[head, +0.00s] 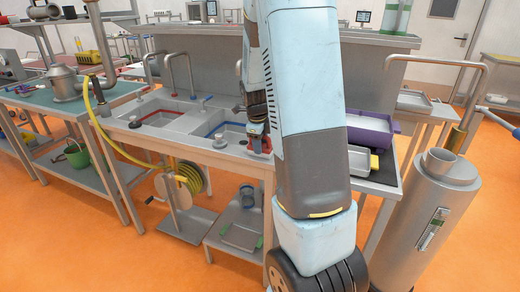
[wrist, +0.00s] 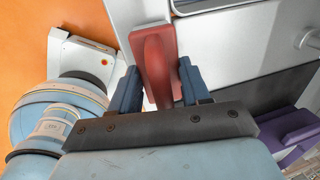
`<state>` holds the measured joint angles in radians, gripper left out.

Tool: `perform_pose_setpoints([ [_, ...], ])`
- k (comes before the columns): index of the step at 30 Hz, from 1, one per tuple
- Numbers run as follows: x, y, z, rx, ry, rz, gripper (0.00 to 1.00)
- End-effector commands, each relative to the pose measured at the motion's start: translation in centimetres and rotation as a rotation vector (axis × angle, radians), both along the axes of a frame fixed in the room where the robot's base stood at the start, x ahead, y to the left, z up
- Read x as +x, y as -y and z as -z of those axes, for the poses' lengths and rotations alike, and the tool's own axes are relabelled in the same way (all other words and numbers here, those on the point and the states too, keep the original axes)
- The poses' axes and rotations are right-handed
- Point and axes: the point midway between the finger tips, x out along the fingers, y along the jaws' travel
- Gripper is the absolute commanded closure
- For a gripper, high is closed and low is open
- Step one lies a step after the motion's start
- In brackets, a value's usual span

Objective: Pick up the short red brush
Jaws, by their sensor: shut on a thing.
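The short red brush (wrist: 155,60) is between the two dark blue fingers of my gripper (wrist: 160,82) in the wrist view, and the fingers are shut on it. In the head view, my gripper (head: 257,126) points down at the front of the metal sink counter, and the red brush (head: 264,145) shows just below it. Whether the brush still touches the counter I cannot tell. My arm hides part of the counter to the right.
Two sink basins, one red-rimmed (head: 158,117) and one blue-rimmed (head: 228,131), lie left of my gripper. A purple tray (head: 371,130) and a small yellow-and-grey tray (head: 361,160) stand to the right. A metal cylinder (head: 432,220) stands on the floor at right.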

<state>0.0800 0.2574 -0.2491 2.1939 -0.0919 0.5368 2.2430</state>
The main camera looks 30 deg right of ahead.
Motion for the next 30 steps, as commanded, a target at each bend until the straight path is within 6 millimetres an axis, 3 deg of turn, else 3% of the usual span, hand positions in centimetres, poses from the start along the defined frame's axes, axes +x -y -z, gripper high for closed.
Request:
perform_pose_setpoints([
  [2, 0.0, 0.0, 0.0, 0.0, 0.0, 0.0, 0.86],
  [3, 0.0, 0.0, 0.0, 0.0, 0.0, 0.0, 0.91],
  [11, 0.0, 0.0, -0.3, 0.0, 0.0, 0.0, 0.91],
  [17, 0.1, 0.0, -3.0, -0.001, 0.005, -0.001, 0.91],
  [30, -5.6, -1.5, -9.5, 0.0, 0.002, -0.001, 0.91],
])
